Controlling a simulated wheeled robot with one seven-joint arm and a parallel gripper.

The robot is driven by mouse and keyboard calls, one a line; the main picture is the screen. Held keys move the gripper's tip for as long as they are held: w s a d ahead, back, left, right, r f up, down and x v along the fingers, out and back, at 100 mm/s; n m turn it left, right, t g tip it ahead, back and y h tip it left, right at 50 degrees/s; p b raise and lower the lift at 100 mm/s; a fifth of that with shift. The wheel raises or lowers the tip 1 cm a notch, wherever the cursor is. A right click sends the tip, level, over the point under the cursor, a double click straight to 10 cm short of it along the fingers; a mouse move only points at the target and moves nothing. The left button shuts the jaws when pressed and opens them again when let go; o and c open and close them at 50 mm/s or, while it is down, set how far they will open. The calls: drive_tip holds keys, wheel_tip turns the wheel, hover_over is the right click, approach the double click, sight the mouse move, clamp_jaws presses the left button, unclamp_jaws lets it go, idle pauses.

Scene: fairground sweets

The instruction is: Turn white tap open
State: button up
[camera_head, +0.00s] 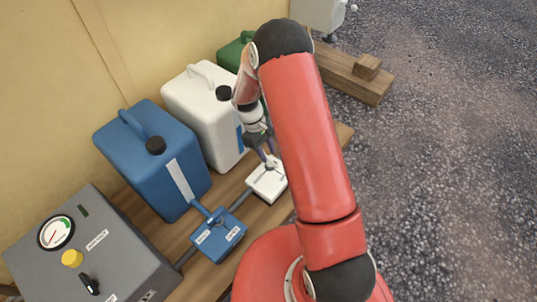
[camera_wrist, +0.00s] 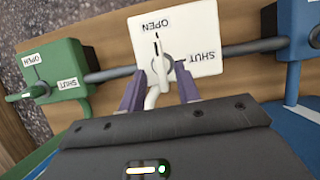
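The white tap (camera_wrist: 200,50) is a white box on the wooden board, marked OPEN and SHUT. In the head view the white tap (camera_head: 267,187) is partly hidden by my arm. Its white lever (camera_wrist: 152,97) runs from the central pivot down toward my gripper's body. My gripper (camera_wrist: 160,84) has its two purple fingers apart, one on each side of the lever. I cannot tell whether either finger touches it. In the head view my gripper (camera_head: 267,156) is just above the tap.
A green tap (camera_wrist: 65,78) is left of the white one in the wrist view, joined by a grey pipe. The blue tap (camera_head: 219,236), blue can (camera_head: 145,175), white can (camera_head: 205,120), green can (camera_head: 232,53) and grey gauge box (camera_head: 85,250) stand nearby.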

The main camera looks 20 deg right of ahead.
drive_tip(key=v, duration=0.5)
drive_tip(key=shift+w+a+r+p, duration=0.1)
drive_tip(key=shift+r+p, duration=0.2)
drive_tip(key=s+d+r+m+t+y+p, duration=0.1)
drive_tip(key=s+r+m+t+p, duration=0.15)
drive_tip(key=r, duration=0.95)
drive_tip(key=s+r+m+t+p, duration=0.1)
drive_tip(key=s+r, duration=0.3)
drive_tip(key=r, duration=0.7)
drive_tip(key=s+r+m+t+y+p, duration=0.1)
drive_tip(key=s+r+m+t, duration=0.1)
drive_tip(key=s+r, duration=0.5)
drive_tip(key=s+d+r+m+t+p, duration=0.1)
drive_tip(key=s+r+m+t+p, duration=0.1)
drive_tip(key=s+r, duration=0.5)
drive_tip(key=s+t, duration=0.1)
drive_tip(key=s, duration=0.3)
drive_tip(key=shift+s+t+y, duration=0.2)
drive_tip(key=shift+t+y, duration=0.15)
drive_tip(key=shift+y, duration=0.05)
drive_tip(key=shift+a, duration=0.1)
